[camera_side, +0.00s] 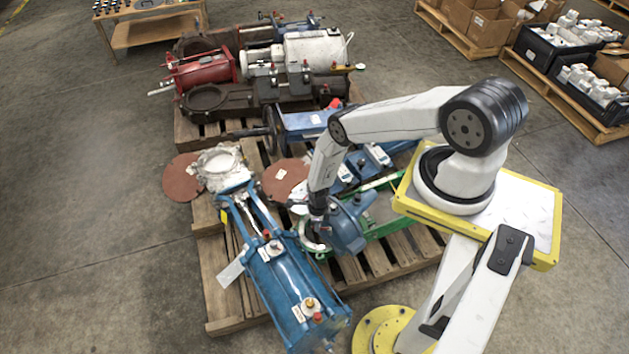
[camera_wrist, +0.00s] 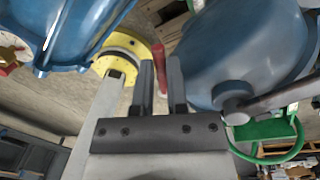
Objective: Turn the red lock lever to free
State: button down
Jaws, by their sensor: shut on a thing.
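The red lock lever (camera_wrist: 160,80) shows in the wrist view as a narrow red bar between my two fingers. My gripper (camera_wrist: 161,61) is shut on it, one finger on each side; the exact contact is hard to see. In the side view my gripper (camera_side: 320,226) is low beside a rounded blue housing (camera_side: 347,226) at the pallet's near right part. The lever cannot be made out there, hidden by the wrist and housing. The lever's pivot and any free or locked marking are not visible.
The blue housing (camera_wrist: 235,55) is close on the right in the wrist view. A long blue cylinder unit (camera_side: 285,285) lies left of my gripper on the wooden pallet (camera_side: 222,290). A green frame (camera_side: 385,218) is to the right. Red and white machines stand behind.

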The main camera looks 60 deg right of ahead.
jog(key=shift+a+n, duration=0.1)
jog(key=shift+n, duration=0.2)
jog(key=s+n+g, duration=0.1)
jog(key=n, duration=0.4)
jog(key=s+a+n+g+h, duration=0.1)
jog(key=s+n, duration=0.1)
jog(key=n, duration=0.4)
jog(key=s+a+n+h, duration=0.1)
jog(key=s+n, duration=0.1)
jog(key=n, duration=0.4)
jog(key=shift+a+g, duration=0.15)
jog(key=shift+g, duration=0.25)
jog(key=shift+h, duration=0.3)
jog(key=c, duration=0.7)
grip_release()
jog(key=shift+o, duration=0.2)
jog(key=shift+r, duration=0.1)
